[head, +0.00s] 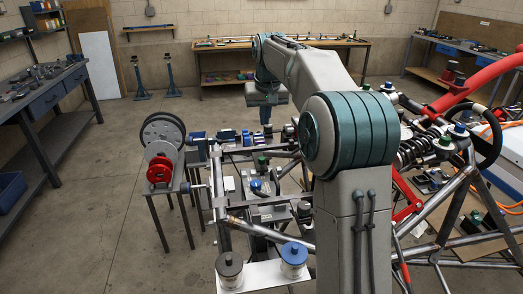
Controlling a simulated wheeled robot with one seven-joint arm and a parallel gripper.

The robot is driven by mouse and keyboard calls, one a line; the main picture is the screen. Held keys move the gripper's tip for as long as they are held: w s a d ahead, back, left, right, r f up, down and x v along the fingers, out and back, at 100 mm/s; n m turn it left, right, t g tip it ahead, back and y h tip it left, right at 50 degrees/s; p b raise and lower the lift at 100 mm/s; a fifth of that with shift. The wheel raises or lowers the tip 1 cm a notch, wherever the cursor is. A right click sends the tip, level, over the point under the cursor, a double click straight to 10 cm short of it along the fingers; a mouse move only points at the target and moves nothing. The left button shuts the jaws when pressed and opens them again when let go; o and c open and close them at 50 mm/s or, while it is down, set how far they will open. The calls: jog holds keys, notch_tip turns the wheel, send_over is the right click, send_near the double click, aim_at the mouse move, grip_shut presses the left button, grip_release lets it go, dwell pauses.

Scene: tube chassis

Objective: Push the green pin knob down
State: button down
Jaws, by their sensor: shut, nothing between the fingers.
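A small green knob (262,159) stands on the tube chassis (225,210), left of my arm's column. I take it to be the green pin knob; it is too small to tell how far its pin sticks up. My gripper (267,131) hangs pointing down above the far part of the chassis. It is shut and empty. In the picture it is a little above and right of the green knob, and apart from it. The exact height gap cannot be told.
A blue knob (256,184) sits close by on the chassis. Red and grey reels (160,165) stand on a small table at left. Blue and dark canisters (293,258) stand in front. A red tube (470,85) and coil spring (415,150) are at right.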

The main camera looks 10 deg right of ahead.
jog(key=p, duration=0.2)
send_over(262, 159)
notch_tip(262, 159, down, 12)
jog(key=shift+s+r, duration=0.1)
jog(key=shift+f, duration=0.9)
jog(key=shift+f+b, duration=1)
jog(key=shift+f, duration=0.15)
jog(key=shift+s, duration=0.1)
